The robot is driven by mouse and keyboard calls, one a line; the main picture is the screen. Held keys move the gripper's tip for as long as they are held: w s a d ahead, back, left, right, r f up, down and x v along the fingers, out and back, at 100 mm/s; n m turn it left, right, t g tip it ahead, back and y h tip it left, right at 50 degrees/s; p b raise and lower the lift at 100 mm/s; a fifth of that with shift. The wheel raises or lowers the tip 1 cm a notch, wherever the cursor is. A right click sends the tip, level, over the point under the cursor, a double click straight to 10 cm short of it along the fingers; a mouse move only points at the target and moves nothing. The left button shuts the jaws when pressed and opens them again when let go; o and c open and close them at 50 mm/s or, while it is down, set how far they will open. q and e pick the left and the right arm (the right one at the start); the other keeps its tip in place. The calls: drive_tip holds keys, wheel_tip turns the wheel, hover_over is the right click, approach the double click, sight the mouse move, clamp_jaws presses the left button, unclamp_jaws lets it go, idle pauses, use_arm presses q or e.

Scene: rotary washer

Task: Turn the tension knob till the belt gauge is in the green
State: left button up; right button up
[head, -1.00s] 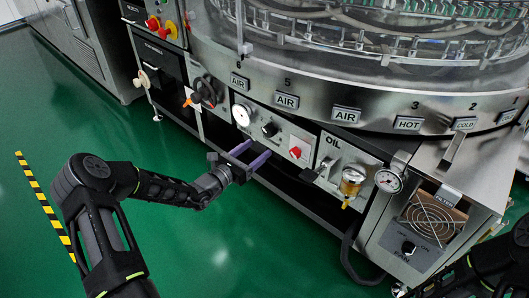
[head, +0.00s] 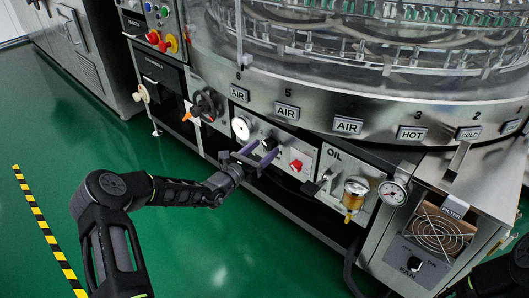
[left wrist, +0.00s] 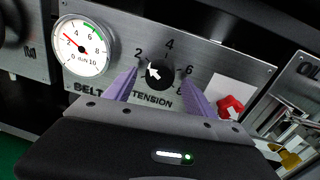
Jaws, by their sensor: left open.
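The tension knob (left wrist: 160,74) is black with a white pointer toward the 2 on its printed scale. It also shows in the head view (head: 269,143). The round white belt gauge (left wrist: 82,46) is left of it; its red needle points up-left, between about 2 and 4, outside the green band near 6 to 8. The gauge also shows in the head view (head: 240,128). My left gripper (head: 259,150) is open at the panel, its purple fingers on either side of the knob. Whether they touch it I cannot tell. My right gripper is out of view.
A red knob (head: 296,165) is just right of the tension knob. The oil unit (head: 355,190) with its amber cup and a second gauge (head: 392,193) are further right. A black rotary switch (head: 204,105) is to the left. Green floor is open in front.

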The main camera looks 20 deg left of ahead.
use_arm(q)
drive_tip(key=shift+w+d, duration=0.15)
drive_tip(key=shift+w, duration=0.35)
drive_tip(key=shift+c, duration=0.3)
drive_tip(key=c, duration=1.3)
